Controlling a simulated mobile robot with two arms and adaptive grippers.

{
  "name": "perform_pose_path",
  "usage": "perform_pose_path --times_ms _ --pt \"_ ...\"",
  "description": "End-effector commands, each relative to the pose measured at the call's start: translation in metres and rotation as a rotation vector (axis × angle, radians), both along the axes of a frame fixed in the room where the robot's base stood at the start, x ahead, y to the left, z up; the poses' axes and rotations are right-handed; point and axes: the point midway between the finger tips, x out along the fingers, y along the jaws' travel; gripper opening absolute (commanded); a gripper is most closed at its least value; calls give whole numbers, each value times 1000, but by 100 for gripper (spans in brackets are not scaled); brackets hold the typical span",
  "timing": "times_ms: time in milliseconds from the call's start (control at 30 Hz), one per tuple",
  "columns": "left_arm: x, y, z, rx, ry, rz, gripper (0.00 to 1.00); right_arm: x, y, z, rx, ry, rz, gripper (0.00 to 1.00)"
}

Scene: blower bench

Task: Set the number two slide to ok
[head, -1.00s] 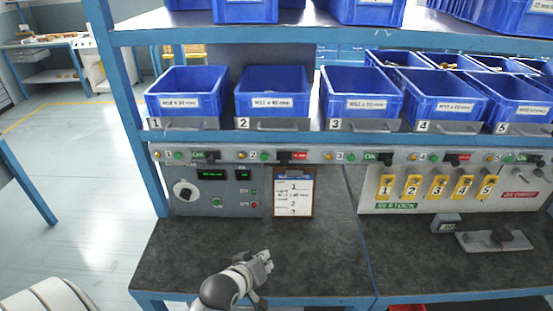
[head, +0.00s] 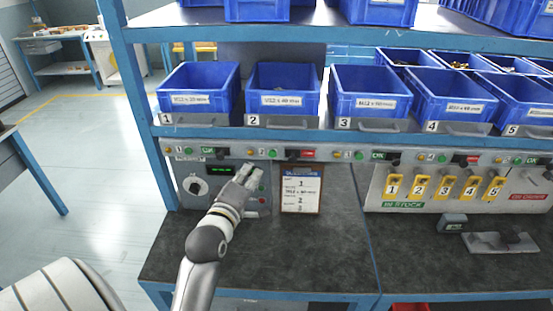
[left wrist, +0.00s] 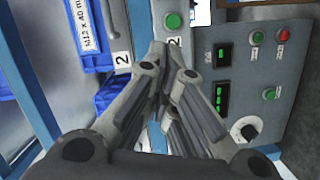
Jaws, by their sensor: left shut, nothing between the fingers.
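The number two slide (head: 291,155) is a black handle on the grey rail under bin 2 in the head view. It sits to the left of a red label, which shows uncovered; no green OK shows there. My left gripper (head: 248,174) is shut and empty, in front of the control panel, below and left of this slide and apart from it. In the left wrist view its closed fingers (left wrist: 157,55) point at the rail near a green button (left wrist: 173,21) and a "2" mark. The slide handle cannot be made out there. My right gripper is out of view.
Slide 1 (head: 227,153) is beside a green OK label on the same rail. Blue bins (head: 283,100) stand on the shelf above. A control panel (head: 190,187) and a clipboard (head: 301,190) stand below. Yellow numbered tags (head: 418,188) hang at right. The dark bench top is mostly clear.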

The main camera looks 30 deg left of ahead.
Motion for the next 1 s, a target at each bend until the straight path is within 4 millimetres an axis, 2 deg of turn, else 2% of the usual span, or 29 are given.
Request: perform_pose_path --times_ms 633,800,1000 --pt "92 30 -5 3 1 -1 0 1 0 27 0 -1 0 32" --pt "104 9 -13 -3 3 -1 0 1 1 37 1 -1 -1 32" --pt "110 -2 -18 0 1 0 0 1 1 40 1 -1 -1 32"
